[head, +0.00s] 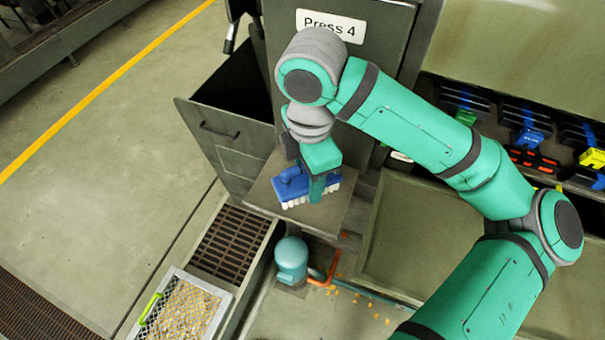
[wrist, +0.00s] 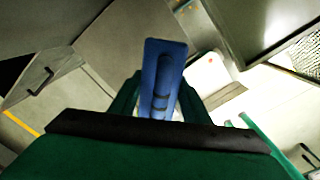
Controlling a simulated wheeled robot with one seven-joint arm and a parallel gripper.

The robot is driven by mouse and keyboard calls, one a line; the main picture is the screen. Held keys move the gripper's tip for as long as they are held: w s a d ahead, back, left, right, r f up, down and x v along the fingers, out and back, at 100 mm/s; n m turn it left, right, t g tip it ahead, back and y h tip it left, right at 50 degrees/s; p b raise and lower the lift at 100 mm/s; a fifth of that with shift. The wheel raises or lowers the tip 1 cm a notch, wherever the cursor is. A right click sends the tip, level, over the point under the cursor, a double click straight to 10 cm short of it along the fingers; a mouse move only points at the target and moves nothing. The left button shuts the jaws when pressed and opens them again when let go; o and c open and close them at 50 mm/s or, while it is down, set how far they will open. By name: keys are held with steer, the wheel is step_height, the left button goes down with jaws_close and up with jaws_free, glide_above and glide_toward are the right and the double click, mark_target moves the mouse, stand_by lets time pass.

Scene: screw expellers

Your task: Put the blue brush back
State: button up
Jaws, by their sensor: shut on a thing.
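The blue brush (head: 290,187) has white bristles pointing down. It is just above or on a grey metal shelf (head: 335,222) on the front of the machine labelled Press 4; I cannot tell whether the bristles touch it. My gripper (head: 318,187) points down and is shut on the brush's handle. In the wrist view the blue brush (wrist: 161,80) lies between the two green fingers of my gripper (wrist: 160,105). Part of the brush is hidden behind the fingers.
An open grey drawer or bin (head: 225,125) stands left of the shelf. A floor grate (head: 226,245), a tray of yellowish pieces (head: 182,310) and a teal motor (head: 291,258) are below. At right, a rack (head: 510,130) holds black, blue, red and yellow items.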

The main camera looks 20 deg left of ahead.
steer(key=w+a+f, duration=0.1)
steer(key=w+f, duration=0.1)
steer(key=w+a+f, duration=0.1)
steer(key=w+f, duration=0.1)
steer(key=w+a+f, duration=0.1)
steer(key=w+f, duration=0.1)
steer(key=shift+f, duration=0.15)
steer(key=shift+w+f, duration=0.15)
steer(key=shift+f, duration=0.8)
steer(key=shift+w+f, duration=0.15)
steer(key=shift+f, duration=0.75)
steer(key=shift+f, duration=0.1)
steer(key=o, duration=1)
step_height(320, 180, up, 12)
steer(key=shift+r, duration=0.15)
